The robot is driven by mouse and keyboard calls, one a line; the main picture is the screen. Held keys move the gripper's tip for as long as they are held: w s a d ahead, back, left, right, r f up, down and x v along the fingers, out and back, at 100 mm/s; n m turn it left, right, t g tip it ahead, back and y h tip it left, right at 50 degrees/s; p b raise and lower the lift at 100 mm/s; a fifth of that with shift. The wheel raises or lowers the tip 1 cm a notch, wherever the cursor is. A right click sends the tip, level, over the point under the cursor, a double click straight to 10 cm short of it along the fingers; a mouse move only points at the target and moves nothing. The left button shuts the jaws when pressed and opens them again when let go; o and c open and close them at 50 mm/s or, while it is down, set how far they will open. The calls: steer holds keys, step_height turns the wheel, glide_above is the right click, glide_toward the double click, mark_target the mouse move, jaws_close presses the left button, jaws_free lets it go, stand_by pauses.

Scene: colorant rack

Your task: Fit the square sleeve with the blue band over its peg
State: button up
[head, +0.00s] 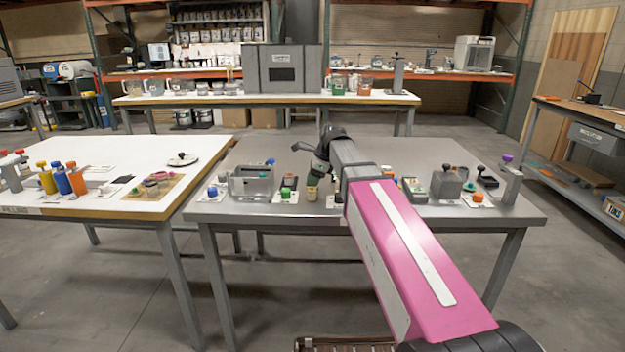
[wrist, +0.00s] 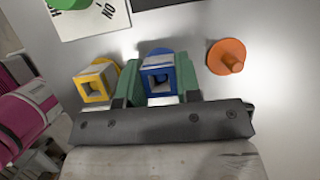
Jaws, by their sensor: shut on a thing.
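In the wrist view the square sleeve with the blue band (wrist: 158,77) is between the green fingers of my gripper (wrist: 159,84), which is shut on it. Its open square end faces the camera, and a rounded blue part shows behind it. A similar yellow square sleeve (wrist: 94,85) stands just left of the left finger. An orange disc with a short round stub (wrist: 228,58) lies to the right, apart from the gripper. In the head view my gripper (head: 320,166) is over the grey table, mostly hidden by my arm. I cannot make out the blue sleeve's peg.
The grey table (head: 240,212) also carries a grey open bin (head: 252,183), a green knob on a white card (head: 287,185) and a grey block (head: 446,183). A white table (head: 90,212) with coloured bottles stands to the left.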

steer(key=shift+f, duration=0.2)
steer(key=o, duration=1)
